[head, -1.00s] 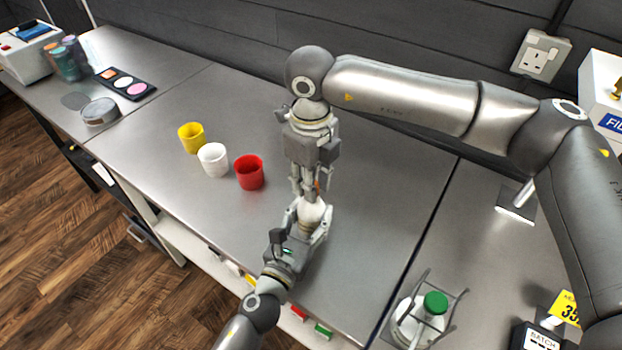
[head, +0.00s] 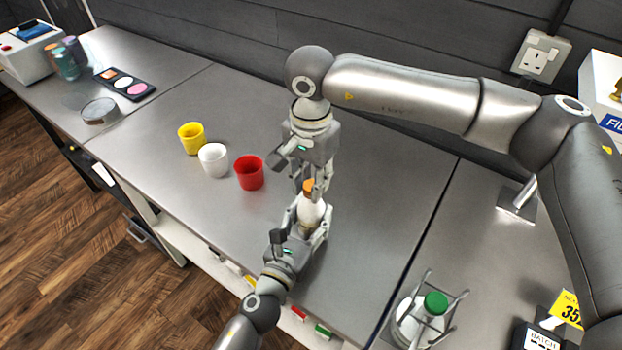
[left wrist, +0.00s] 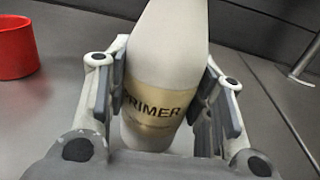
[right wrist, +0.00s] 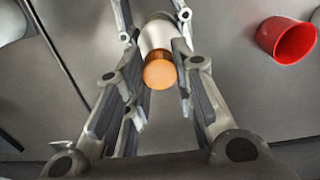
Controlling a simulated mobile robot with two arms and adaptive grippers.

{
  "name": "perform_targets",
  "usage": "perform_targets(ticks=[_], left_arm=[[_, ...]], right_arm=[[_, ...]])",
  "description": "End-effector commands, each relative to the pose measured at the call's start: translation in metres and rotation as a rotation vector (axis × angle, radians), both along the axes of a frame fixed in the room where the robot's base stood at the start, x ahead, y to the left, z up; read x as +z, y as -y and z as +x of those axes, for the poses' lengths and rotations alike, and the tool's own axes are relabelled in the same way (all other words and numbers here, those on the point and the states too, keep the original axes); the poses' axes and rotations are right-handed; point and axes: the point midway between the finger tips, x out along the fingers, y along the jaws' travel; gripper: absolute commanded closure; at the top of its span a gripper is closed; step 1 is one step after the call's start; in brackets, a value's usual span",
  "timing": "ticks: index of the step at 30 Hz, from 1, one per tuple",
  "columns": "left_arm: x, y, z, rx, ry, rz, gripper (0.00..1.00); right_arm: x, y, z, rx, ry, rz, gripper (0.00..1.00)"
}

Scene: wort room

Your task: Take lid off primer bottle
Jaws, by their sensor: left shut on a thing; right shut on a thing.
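The white primer bottle (head: 312,214) stands about upright near the front of the bench. Its gold label reading PRIMER shows in the left wrist view (left wrist: 155,104). My left gripper (head: 311,222) is shut around the bottle's body from the front. The orange lid (head: 309,186) is at the bottle's top; its round top shows in the right wrist view (right wrist: 160,74). My right gripper (head: 313,186) reaches down from above and is shut on the lid, with a finger on either side. I cannot tell whether the lid is loose on the neck.
Yellow (head: 191,138), white (head: 213,160) and red (head: 249,172) cups stand left of the grippers. A green-capped bottle (head: 421,322) sits in a wire holder at front right. A palette (head: 125,84) lies far left. Bare bench lies right of the bottle.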

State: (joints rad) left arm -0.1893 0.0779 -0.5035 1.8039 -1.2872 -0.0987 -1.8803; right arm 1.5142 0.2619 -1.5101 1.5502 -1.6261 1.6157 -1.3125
Motion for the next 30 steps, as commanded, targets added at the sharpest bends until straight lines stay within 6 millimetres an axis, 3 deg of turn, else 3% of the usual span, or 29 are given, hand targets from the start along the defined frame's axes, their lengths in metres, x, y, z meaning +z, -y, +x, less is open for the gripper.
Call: perform_targets(ticks=[9,15,30], left_arm=[[0.0002,0.0011,-0.0008,-0.003,0.000,0.001,1.00],[0.0002,0.0012,-0.0008,-0.003,0.000,0.001,1.00],[0.0001,0.0007,-0.0005,-0.002,0.000,0.001,1.00]], right_arm=[[0.0010,0.0007,0.0016,0.528,0.004,0.000,1.00],[0.0010,0.0007,0.0015,0.737,0.004,-0.001,1.00],[0.0010,0.0008,0.0015,0.742,0.004,-0.001,1.00]])
